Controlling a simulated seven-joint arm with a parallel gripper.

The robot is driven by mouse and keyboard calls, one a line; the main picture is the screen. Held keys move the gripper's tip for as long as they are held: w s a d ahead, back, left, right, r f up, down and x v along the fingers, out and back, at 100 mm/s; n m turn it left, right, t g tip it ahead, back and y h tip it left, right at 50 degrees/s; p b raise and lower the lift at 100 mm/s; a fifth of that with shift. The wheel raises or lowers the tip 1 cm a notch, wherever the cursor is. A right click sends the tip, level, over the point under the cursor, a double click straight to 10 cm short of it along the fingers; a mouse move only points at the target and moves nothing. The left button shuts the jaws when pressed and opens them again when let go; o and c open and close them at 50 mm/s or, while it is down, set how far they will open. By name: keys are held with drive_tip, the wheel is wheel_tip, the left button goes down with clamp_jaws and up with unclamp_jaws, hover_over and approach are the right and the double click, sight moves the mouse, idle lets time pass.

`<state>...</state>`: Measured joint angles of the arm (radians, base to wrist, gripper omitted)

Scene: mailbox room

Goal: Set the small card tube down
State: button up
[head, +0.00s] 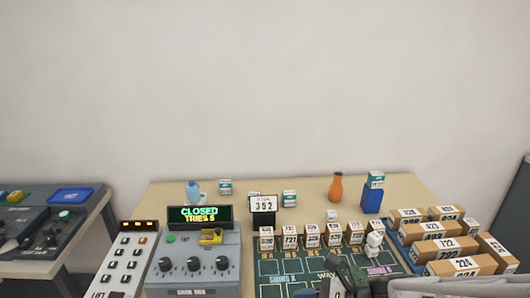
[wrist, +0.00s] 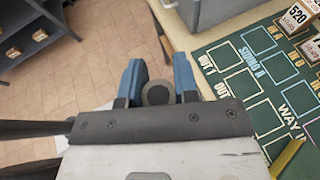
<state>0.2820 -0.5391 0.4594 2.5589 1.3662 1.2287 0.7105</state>
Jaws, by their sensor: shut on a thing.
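In the wrist view my gripper (wrist: 158,85) has its two blue fingers closed on a small round grey-brown thing, seen end-on, which looks like the card tube (wrist: 156,95). Its length and lower end are hidden. Floor shows beyond and left of the fingers, and the table's edge (wrist: 165,35) runs close by on the right. In the head view my arm is at the bottom right edge, and I cannot make out the tube there.
Brown numbered cartons (head: 440,248) fill the right side. A grey control box (head: 195,258) stands left. An orange bottle (head: 336,187) stands at the back.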

drive_tip(key=w+d+r+m+t+h, duration=0.1)
drive_tip(key=w+d+r, duration=0.35)
drive_tip(key=w, duration=0.85)
drive_tip(key=w+d+r+m+t, duration=0.1)
drive_tip(key=w+d, duration=0.7)
drive_tip(key=w, duration=0.5)
drive_tip(key=w+d+r+m+t+h, duration=0.15)
drive_tip(key=w+d, duration=0.45)
drive_tip(key=w, duration=0.7)
drive_tip(key=w+d+f+m+t+h, duration=0.1)
drive_tip(key=w+d+f, duration=0.1)
drive_tip(key=w+d, duration=0.85)
drive_tip(key=w+d+f+m+t, duration=0.1)
drive_tip(key=w+d+f, duration=0.2)
drive_tip(key=w+d, duration=0.8)
drive_tip(key=w+a+f, duration=0.1)
drive_tip(key=w+f, duration=0.4)
drive_tip(key=shift+w+f, duration=0.35)
drive_tip(key=shift+w, duration=0.05)
drive_tip(key=shift+a+h, duration=0.1)
drive_tip(key=shift+h, duration=0.15)
drive_tip(key=shift+f, duration=3.15)
